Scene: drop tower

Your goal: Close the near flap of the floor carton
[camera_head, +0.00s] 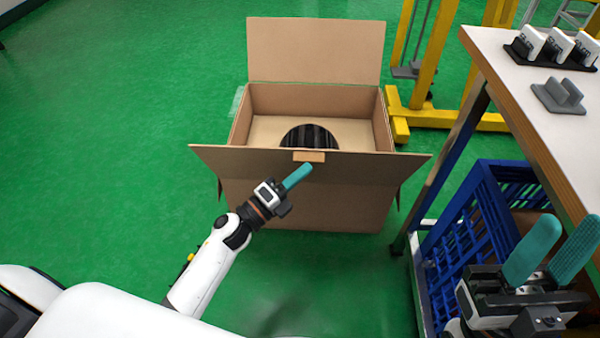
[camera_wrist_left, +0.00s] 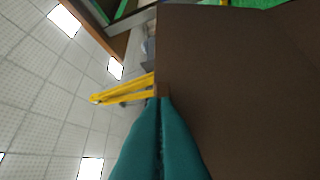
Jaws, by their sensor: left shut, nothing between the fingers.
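The open cardboard floor carton (camera_head: 345,200) stands on the green floor, with a dark round ribbed object (camera_head: 310,137) inside. Its near flap (camera_head: 230,160) is tilted outward toward me, with a small tan tab (camera_head: 308,156) at its edge. The far flap (camera_head: 315,50) stands up. My left gripper (camera_head: 299,176) is shut and empty, its teal fingertips just in front of the near flap below the tab; I cannot tell if they touch. In the left wrist view the shut fingers (camera_wrist_left: 160,140) point along the brown flap (camera_wrist_left: 230,90). My right gripper (camera_head: 560,250) is open and empty at lower right.
A table (camera_head: 530,110) at right holds a black rack with white items (camera_head: 555,46) and a grey holder (camera_head: 559,95). A blue crate (camera_head: 480,220) stands below it. A yellow frame (camera_head: 430,115) is behind the carton. The floor at left is clear.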

